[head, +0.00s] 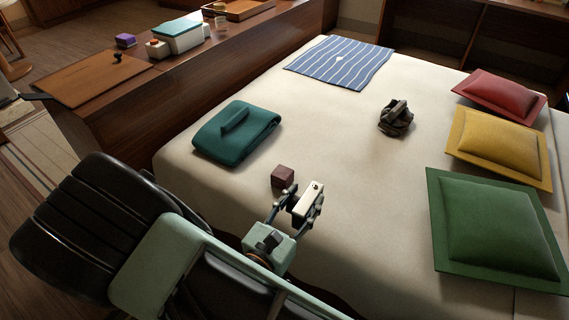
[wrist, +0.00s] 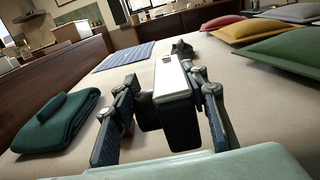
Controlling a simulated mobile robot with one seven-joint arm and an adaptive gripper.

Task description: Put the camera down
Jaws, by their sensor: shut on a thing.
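The camera (head: 309,197), a small box with a pale top and dark sides, is between the fingers of my gripper (head: 304,204). In the wrist view the camera (wrist: 172,82) shows a pale top face, a black body and a dark round part on its left. My gripper (wrist: 160,92) is shut on it, one finger on each side. The camera is over the near part of the bed (head: 345,135). I cannot tell whether its underside touches the cover.
A dark reddish-brown cube (head: 283,176) lies just left of the camera. A folded teal cloth (head: 237,134) is farther left. A dark crumpled item (head: 396,119), a striped blue cloth (head: 340,62), and red, yellow and green cushions (head: 500,225) lie on the bed. The middle is clear.

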